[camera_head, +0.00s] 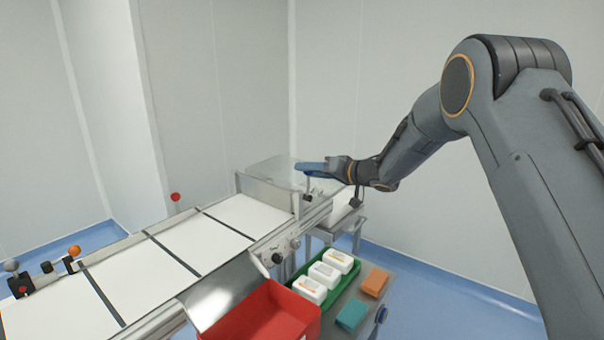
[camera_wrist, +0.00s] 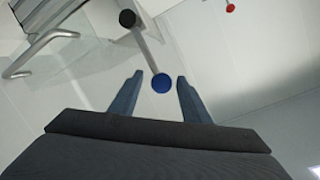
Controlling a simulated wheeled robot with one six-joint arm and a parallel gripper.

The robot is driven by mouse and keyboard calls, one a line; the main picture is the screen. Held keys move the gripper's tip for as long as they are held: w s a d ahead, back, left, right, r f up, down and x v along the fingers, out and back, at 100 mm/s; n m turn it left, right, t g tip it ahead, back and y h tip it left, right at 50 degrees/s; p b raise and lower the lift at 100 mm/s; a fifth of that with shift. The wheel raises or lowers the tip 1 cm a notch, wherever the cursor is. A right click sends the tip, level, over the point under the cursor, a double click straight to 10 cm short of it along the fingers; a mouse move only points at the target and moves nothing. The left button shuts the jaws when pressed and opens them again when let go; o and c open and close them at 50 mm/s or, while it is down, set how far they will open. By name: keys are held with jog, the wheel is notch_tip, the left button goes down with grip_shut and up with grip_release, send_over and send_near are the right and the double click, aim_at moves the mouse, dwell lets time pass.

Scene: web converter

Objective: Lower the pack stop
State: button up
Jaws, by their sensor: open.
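A lever with a blue ball knob (camera_wrist: 161,84) shows in the wrist view; its grey shaft (camera_wrist: 147,48) runs up to a dark round hub (camera_wrist: 127,18). I take it for the pack stop, though no label is readable. My gripper (camera_wrist: 160,78) is open, with one finger on each side of the knob. Clear gaps show on both sides, and I cannot tell the depth between knob and fingertips. In the head view, my gripper (camera_head: 308,168) is over the far end of the machine, beside a clear guard (camera_head: 268,172). The knob is hidden there behind the fingers.
The white conveyor belt (camera_head: 215,232) runs to the lower left, with a red knob (camera_head: 175,197) behind it. In front are a red bin (camera_head: 262,318), a green tray (camera_head: 318,304) holding white packs, and orange (camera_head: 374,283) and teal (camera_head: 352,315) blocks.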

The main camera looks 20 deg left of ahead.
jog(key=v, duration=0.3)
jog(key=shift+d, duration=0.15)
